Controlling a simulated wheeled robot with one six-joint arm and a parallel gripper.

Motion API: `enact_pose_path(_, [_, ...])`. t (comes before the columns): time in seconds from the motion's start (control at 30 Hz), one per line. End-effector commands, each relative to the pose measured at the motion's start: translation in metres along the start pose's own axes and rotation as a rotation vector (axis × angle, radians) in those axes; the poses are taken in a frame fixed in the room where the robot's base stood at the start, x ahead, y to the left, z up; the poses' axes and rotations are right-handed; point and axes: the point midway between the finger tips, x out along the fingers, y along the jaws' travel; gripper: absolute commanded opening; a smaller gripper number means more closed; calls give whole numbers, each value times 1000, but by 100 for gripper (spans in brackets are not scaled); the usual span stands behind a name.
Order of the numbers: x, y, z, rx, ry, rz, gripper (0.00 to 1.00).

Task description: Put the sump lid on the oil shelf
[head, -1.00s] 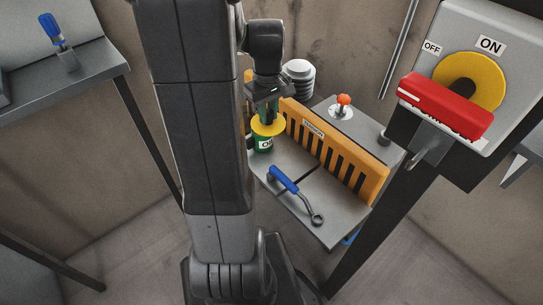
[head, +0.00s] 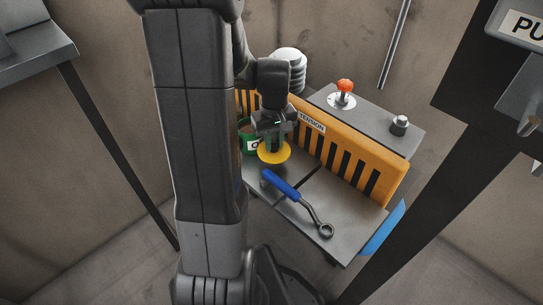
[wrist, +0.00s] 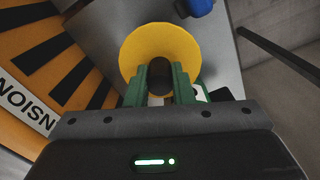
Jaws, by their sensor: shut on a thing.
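The sump lid (head: 274,153) is a yellow disc with a dark knob, which shows in the wrist view (wrist: 145,45). My gripper (head: 272,140) is shut on the knob, its green fingers on either side (wrist: 160,78). The lid is held beside a green oil can (head: 246,130), to its right and apart from the can's open top. Part of the can is hidden by my arm. The grey shelf (head: 285,222) lies below the lid; the exact gap between them is hard to tell.
A blue-handled wrench (head: 282,186) lies on the shelf. A slotted orange guard (head: 345,160) marked TENSION stands along the shelf's back. Behind it are a red-orange knob (head: 345,86) and a grey knob (head: 400,123). A dark post (head: 425,195) stands at right.

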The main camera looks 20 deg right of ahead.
Motion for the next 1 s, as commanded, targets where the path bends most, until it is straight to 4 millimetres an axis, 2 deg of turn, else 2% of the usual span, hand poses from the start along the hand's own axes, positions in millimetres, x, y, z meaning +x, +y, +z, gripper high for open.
enact_pose_path(0.03, [8,0,0,0,-1,-1,0])
enact_pose_path(0.23, [23,0,0,-1,-1,-1,0])
enact_pose_path(0.4, [47,0,0,-1,-2,-1,0])
enact_pose_path(0.77, [51,0,0,-1,0,0,0])
enact_pose_path(0.8, [52,0,0,-1,0,0,23])
enact_pose_path(0.9, [51,0,0,-1,1,0,43])
enact_pose_path(1.0, [51,0,0,-1,1,0,43])
